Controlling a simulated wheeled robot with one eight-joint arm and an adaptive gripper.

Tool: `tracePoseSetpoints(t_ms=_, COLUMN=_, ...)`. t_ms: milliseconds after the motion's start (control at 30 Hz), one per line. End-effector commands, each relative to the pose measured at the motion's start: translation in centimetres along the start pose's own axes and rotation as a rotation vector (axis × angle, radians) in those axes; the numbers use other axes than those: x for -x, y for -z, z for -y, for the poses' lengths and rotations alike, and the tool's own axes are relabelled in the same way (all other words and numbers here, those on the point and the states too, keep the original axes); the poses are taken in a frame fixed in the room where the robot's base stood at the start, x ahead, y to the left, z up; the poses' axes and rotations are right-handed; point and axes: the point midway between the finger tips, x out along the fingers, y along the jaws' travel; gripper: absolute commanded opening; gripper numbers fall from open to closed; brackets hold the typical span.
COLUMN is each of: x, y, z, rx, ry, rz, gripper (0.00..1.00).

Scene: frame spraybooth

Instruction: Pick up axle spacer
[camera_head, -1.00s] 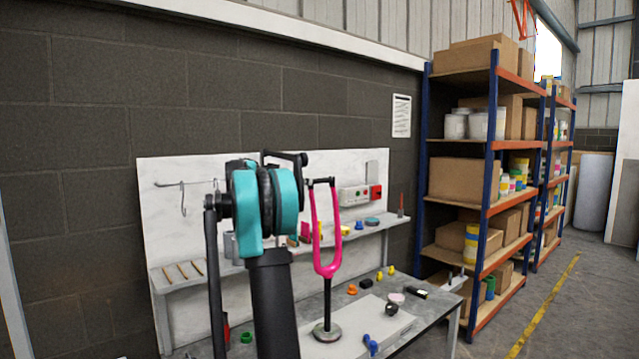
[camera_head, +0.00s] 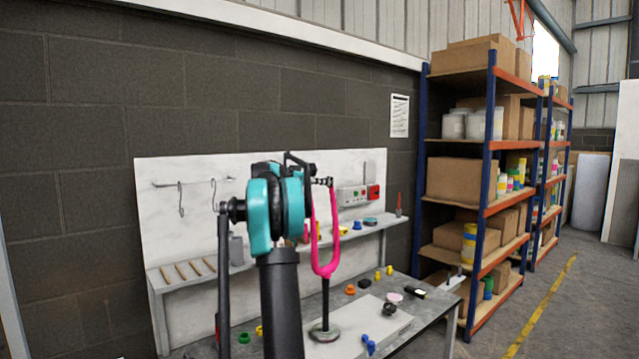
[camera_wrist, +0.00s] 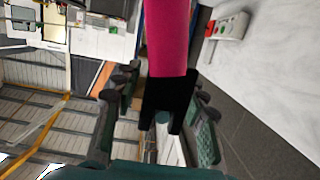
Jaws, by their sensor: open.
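A bright pink fork (camera_head: 328,262) stands legs-up on a dark post with a round base on the bench. A small dark bar, which looks like the axle spacer (camera_head: 324,181), lies across the top of its legs. In the wrist view a black piece (camera_wrist: 168,100) sits at the end of the pink fork leg (camera_wrist: 167,35), between my fingers; I cannot tell whether this is the spacer or the fork's end. My gripper (camera_wrist: 160,112) is open around that piece, with a gap at each side. In the head view my arm partly hides the fork's left leg.
The grey bench (camera_head: 425,325) holds several small coloured parts and a pale board (camera_head: 380,325). A ledge (camera_head: 375,230) with more parts and a control box (camera_head: 352,195) run along the white back panel. Shelving (camera_head: 490,180) stands to the right.

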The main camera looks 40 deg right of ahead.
Motion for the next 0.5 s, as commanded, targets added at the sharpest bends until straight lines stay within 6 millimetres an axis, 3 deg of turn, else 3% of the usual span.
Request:
tracePoseSetpoints(t_ms=100, x=0.04, y=-0.01, z=0.01, rx=0.0, ry=0.0, rz=0.0, gripper=0.42)
tracePoseSetpoints(t_ms=433, x=0.06, y=-0.01, z=0.01, rx=0.0, ry=0.0, rz=0.0, gripper=0.01)
tracePoseSetpoints(t_ms=500, x=0.06, y=-0.01, z=0.01, rx=0.0, ry=0.0, rz=0.0, gripper=0.0)
